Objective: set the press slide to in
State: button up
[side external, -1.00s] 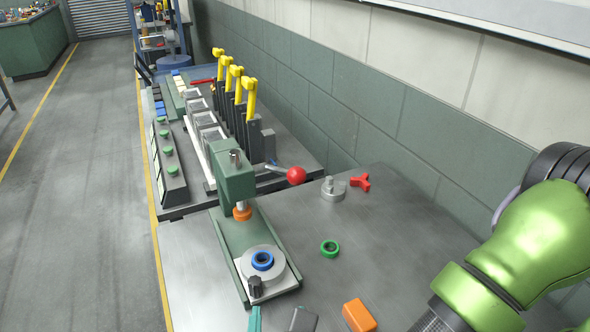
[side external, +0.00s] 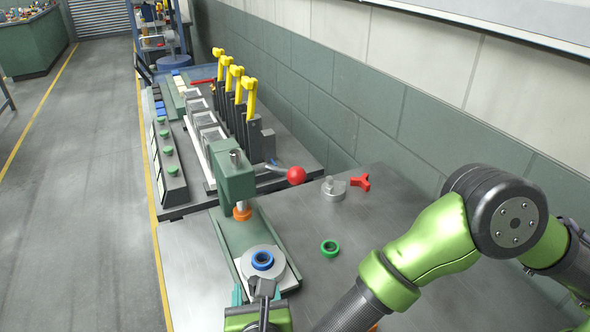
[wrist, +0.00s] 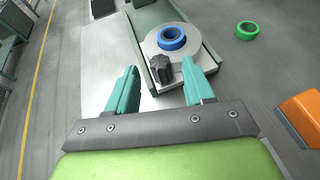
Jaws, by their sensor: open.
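The press slide is a pale plate (side external: 288,279) with a round grey disc (side external: 280,264) on top, at the near end of the green press base (side external: 237,243). A blue ring (side external: 262,260) sits on the disc. In the wrist view a dark knob (wrist: 161,69) stands at the slide's near corner. The slide lies clear of the press head (side external: 232,183), toward the camera. My gripper (wrist: 162,88) is open, its teal fingers on either side of the knob in that picture; I cannot tell whether they touch it. In the side view my gripper (side external: 262,300) partly hides the knob.
A red ball-ended lever (side external: 296,175) sticks out from the press. A green ring (side external: 330,248), a metal weight-like part (side external: 333,189) and a red three-armed knob (side external: 360,182) lie on the bench. An orange block (wrist: 302,115) is to the right.

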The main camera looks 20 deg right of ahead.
jog(key=shift+x, duration=1.3)
grip_shut()
